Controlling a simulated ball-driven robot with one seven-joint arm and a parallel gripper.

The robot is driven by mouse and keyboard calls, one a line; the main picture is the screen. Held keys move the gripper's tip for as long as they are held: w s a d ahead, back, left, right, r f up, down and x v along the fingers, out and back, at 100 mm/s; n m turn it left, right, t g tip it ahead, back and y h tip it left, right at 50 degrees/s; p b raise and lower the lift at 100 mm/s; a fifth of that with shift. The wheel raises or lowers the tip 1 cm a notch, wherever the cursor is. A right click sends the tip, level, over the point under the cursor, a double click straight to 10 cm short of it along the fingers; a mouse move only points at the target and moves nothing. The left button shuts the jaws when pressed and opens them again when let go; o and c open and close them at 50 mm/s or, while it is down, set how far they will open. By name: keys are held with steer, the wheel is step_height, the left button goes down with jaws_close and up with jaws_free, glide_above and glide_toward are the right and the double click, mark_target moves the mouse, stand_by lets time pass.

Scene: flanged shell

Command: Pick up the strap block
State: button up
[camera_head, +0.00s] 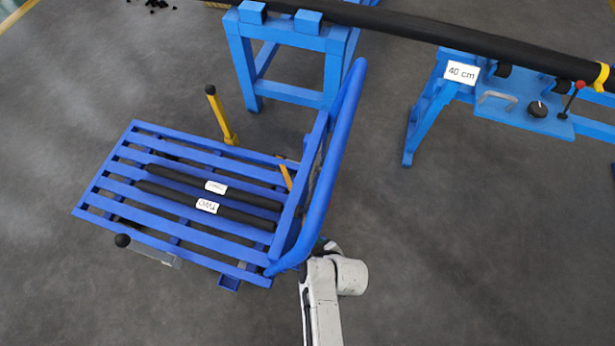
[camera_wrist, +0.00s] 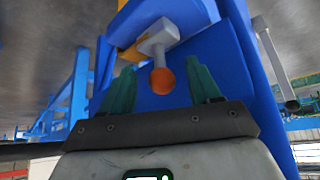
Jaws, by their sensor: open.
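My gripper (camera_wrist: 160,72) shows in the wrist view with its two green fingers apart. A grey lever with an orange knob (camera_wrist: 162,80) shows between the fingers, in front of a blue surface (camera_wrist: 205,75). Whether it touches the fingers I cannot tell. A small orange piece (camera_wrist: 131,52) sits behind the left finger, partly hidden. No part is clearly identifiable as the strap block. In the head view my white arm reaches up to the near right corner of the blue cart (camera_head: 105,178), and my gripper is hidden behind the cart's push frame.
Two black labelled pipes (camera_head: 235,213) lie on the cart's slats. The blue push frame (camera_head: 322,180) rises close to my arm. A long black pipe (camera_head: 420,30) spans blue stands (camera_head: 285,50) at the back. A yellow post (camera_head: 222,118) stands behind the cart. Floor at right is clear.

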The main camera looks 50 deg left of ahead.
steer(key=shift+a+f, duration=0.25)
steer(key=shift+f, duration=0.2)
steer(key=shift+c, duration=0.3)
jaws_close()
